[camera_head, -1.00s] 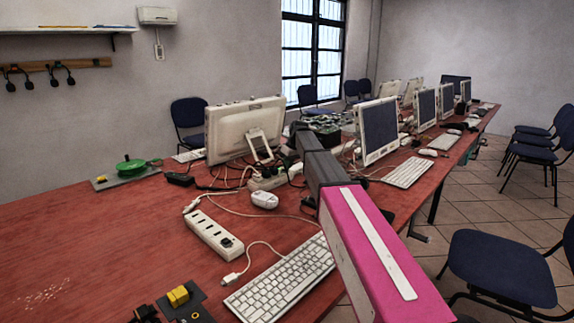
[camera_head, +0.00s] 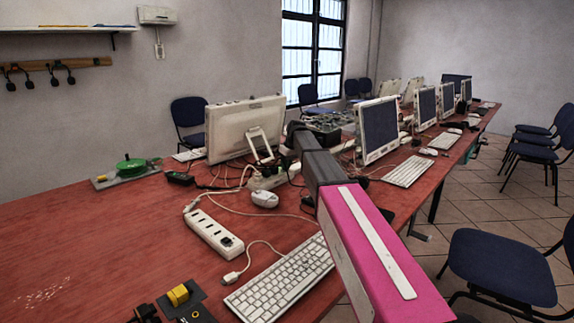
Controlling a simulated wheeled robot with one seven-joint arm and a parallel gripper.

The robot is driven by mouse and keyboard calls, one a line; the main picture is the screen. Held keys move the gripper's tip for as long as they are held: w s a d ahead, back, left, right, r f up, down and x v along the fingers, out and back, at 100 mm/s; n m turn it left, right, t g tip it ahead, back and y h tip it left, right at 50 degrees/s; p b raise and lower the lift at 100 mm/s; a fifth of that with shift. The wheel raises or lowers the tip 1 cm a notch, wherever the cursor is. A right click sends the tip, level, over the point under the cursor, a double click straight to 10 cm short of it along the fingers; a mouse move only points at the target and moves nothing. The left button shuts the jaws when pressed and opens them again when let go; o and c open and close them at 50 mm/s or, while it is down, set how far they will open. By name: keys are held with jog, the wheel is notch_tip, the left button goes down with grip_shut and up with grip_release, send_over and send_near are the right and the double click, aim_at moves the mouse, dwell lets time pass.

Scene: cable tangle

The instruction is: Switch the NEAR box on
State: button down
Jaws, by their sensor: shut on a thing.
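No box in the head view carries a readable NEAR label. A small black box (camera_head: 180,178) with cables sits left of centre, in front of the big monitor, and seems to show a small green spot. A pale box with cables (camera_head: 267,180) lies to its right. A white power strip (camera_head: 213,234) lies nearer, with a black piece at its near end. My arm reaches in from the lower right, and my gripper (camera_head: 289,152) is at its far end, close to the pale box. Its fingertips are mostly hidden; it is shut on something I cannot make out.
A white mouse (camera_head: 265,199), a keyboard (camera_head: 281,281) and a loose cable plug (camera_head: 231,278) lie nearby. A yellow part on a black plate (camera_head: 179,295) is at the front, and a green disc (camera_head: 130,165) at the back left. The left tabletop (camera_head: 95,235) is clear.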

jog(key=shift+s+a+f, duration=0.3)
jog(key=shift+s+a, duration=0.05)
jog(key=shift+r, duration=0.3)
jog(key=w+v, duration=0.2)
jog(key=v, duration=1.1)
jog(key=shift+d+r, duration=0.3)
jog(key=shift+r, duration=0.2)
